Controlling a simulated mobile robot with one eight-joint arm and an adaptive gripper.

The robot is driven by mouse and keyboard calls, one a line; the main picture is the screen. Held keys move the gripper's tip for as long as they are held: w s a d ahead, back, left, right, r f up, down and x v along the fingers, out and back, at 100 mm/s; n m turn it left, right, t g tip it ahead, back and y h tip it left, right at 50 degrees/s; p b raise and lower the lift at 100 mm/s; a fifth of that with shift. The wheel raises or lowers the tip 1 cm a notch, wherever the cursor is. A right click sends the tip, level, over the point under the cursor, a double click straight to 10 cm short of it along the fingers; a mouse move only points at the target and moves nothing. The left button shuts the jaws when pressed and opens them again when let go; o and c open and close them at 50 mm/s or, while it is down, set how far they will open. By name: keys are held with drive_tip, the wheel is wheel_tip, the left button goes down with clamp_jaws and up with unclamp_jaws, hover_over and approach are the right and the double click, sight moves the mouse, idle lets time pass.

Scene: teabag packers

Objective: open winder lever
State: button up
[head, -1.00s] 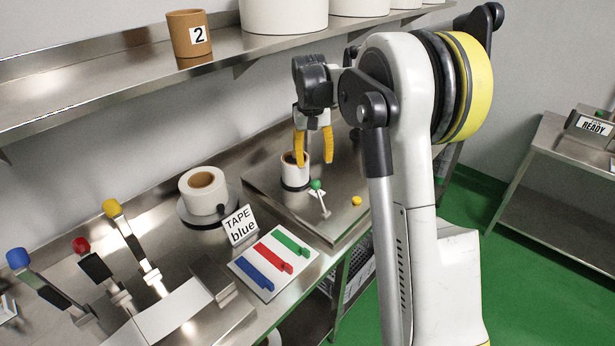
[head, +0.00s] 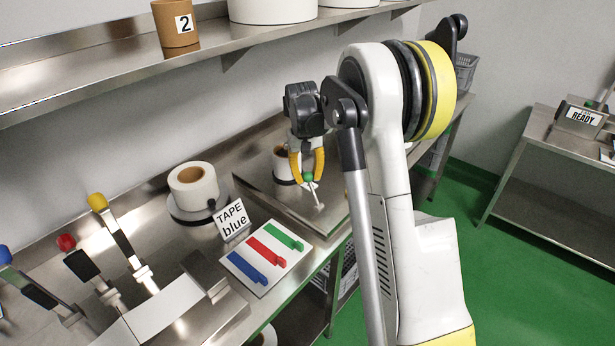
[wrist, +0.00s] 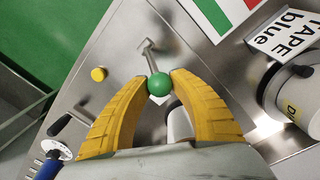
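The winder lever is a thin metal rod (head: 316,195) topped by a green ball knob (head: 308,177), on the steel plate of the bench. The knob also shows in the wrist view (wrist: 159,84), with the rod running up and away behind it. My gripper (head: 307,180) comes down from above with its yellow fingers at the knob. In the wrist view the fingertips close on both sides of the green ball and appear to touch it. A white roll (head: 279,158) stands just behind the fingers, partly hidden by them.
A larger tape roll (head: 193,186) and a "TAPE blue" sign (head: 232,219) stand to the left. A white board (head: 264,259) with blue, red and green strips lies at the front edge. Several colour-topped levers are far left. A yellow button (wrist: 97,74) is near the lever.

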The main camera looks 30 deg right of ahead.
clamp_jaws()
drive_tip(key=shift+s, duration=0.1)
drive_tip(key=s+t, duration=0.2)
drive_tip(key=d+t+y, duration=0.1)
drive_tip(key=shift+s+d+r, duration=0.1)
drive_tip(key=shift+s+r, duration=0.3)
drive_tip(key=s+d+t+y+b, duration=0.1)
drive_tip(key=s+d+t+b, duration=0.1)
drive_tip(key=s, duration=0.4)
drive_tip(key=shift+f+t+b, duration=0.45)
drive_tip(key=shift+t+b, duration=0.05)
drive_tip(key=shift+t, duration=0.4)
drive_tip(key=shift+s+d, duration=0.1)
drive_tip(key=o, duration=0.9)
unclamp_jaws()
